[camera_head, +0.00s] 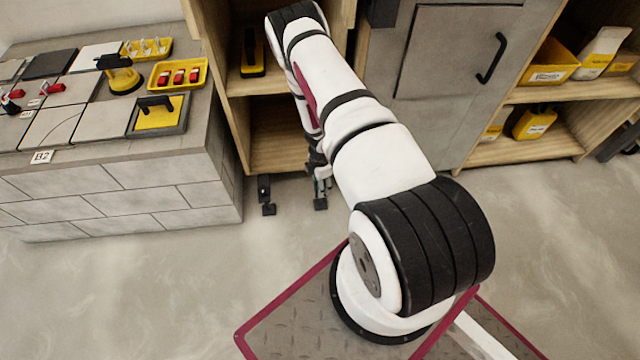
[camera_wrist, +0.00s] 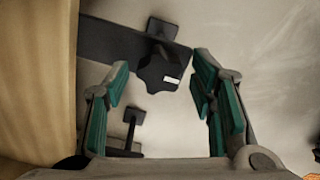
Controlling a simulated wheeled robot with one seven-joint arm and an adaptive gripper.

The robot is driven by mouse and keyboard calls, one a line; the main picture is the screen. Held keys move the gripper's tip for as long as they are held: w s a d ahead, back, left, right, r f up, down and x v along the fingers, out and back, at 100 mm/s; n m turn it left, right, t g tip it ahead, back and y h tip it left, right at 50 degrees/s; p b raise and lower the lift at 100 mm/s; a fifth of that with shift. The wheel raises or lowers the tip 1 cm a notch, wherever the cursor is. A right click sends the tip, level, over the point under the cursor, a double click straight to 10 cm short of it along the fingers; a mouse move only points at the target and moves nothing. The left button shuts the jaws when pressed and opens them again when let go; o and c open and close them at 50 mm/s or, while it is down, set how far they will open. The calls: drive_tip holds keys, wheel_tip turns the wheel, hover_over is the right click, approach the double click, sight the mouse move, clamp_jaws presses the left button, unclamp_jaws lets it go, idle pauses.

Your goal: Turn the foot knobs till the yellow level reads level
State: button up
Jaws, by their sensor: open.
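In the wrist view a black lobed knob (camera_wrist: 157,75) with a small white label sits at the end of a dark bar. Black square foot pads (camera_wrist: 162,29) show beyond it and at lower left. My gripper (camera_wrist: 160,72) is open, its green-lined fingers on either side of the knob in the picture; contact cannot be told. In the head view my gripper (camera_head: 319,188) is low by the shelf unit's base, partly hidden by my arm. A black foot (camera_head: 267,195) stands left of it. A yellow and black tool (camera_head: 252,62) on the shelf may be the level; its reading is too small to see.
A tiled bench (camera_head: 110,185) at left carries tiles, yellow trays and a yellow-black suction cup (camera_head: 122,78). The wooden shelf unit (camera_head: 280,138) stands close behind my gripper. The floor in front is clear.

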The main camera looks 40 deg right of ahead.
drive_tip(key=c, duration=1.1)
drive_tip(key=shift+c, duration=0.2)
drive_tip(key=shift+a+m, duration=0.1)
drive_tip(key=shift+m, duration=0.2)
drive_tip(key=shift+m+p, duration=0.5)
drive_tip(key=shift+m, duration=0.1)
drive_tip(key=m, duration=0.3)
drive_tip(key=shift+w, duration=0.1)
drive_tip(key=m, duration=0.5)
drive_tip(key=shift+m, duration=0.3)
